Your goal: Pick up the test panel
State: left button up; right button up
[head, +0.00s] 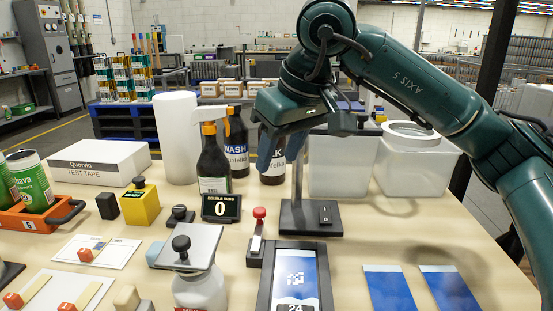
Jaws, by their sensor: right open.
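Two flat blue-and-white panels, a left one (390,288) and a right one (449,288), lie side by side on the table at the lower right; the picture's bottom edge cuts them off. Another blue-and-white panel (296,272) with a pale block pattern and a number lies in a dark frame at the bottom centre. I cannot tell which is the test panel. My right gripper (284,148) is open, with its fingers pointing down, above the table and well behind the panels. Nothing shows between its fingers. My left gripper is not in view.
A black stand (311,219) rises below my right gripper. Dark bottles (213,165), a white roll (176,138) and a clear bin (342,166) stand behind. The table (400,225) is clear behind the loose panels.

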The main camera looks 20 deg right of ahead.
aim_at(295, 286)
jog(key=k, duration=1)
